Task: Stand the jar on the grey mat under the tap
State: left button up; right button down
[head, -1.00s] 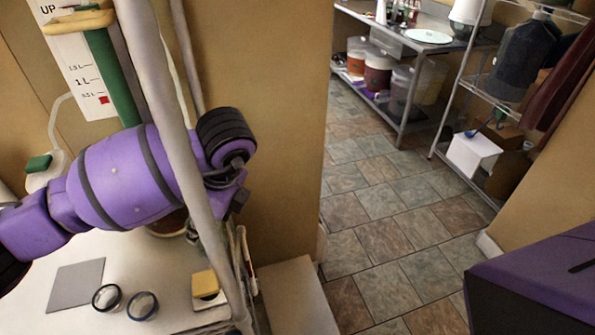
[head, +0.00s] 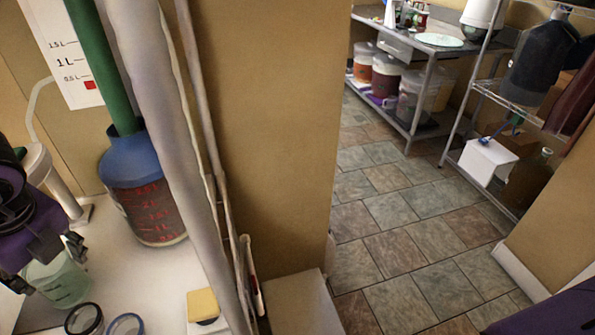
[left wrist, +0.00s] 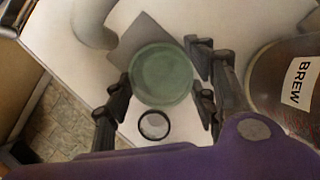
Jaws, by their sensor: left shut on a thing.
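The jar, a pale green see-through cup, is at the lower left of the head view (head: 62,285) and in the middle of the left wrist view (left wrist: 160,75). My left gripper (head: 45,262) is shut around it, with fingers on both sides in the wrist view. My right gripper is out of view.
A blue-topped bucket of dark red liquid (head: 145,200) stands right of the jar; its BREW label (left wrist: 300,80) shows in the wrist view. A black ring (head: 83,319), a blue ring (head: 125,325) and a yellow sponge (head: 203,304) lie in front.

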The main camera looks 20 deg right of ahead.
pick_arm(q)
jog(key=shift+w+a+r, duration=0.1)
jog(key=shift+a+r, duration=0.05)
jog(key=shift+a, duration=0.6)
jog(key=a, duration=0.1)
jog(key=a+f, duration=0.1)
jog(key=a, duration=0.1)
jog(key=shift+a+f+b, duration=0.2)
jog(key=shift+f+b, duration=0.1)
jog(key=shift+b, duration=0.1)
jog(key=shift+w+d, duration=0.1)
jog(key=shift+w, duration=0.05)
jog(key=shift+r, duration=0.1)
jog(key=shift+f, duration=0.3)
jog(key=o, duration=1.7)
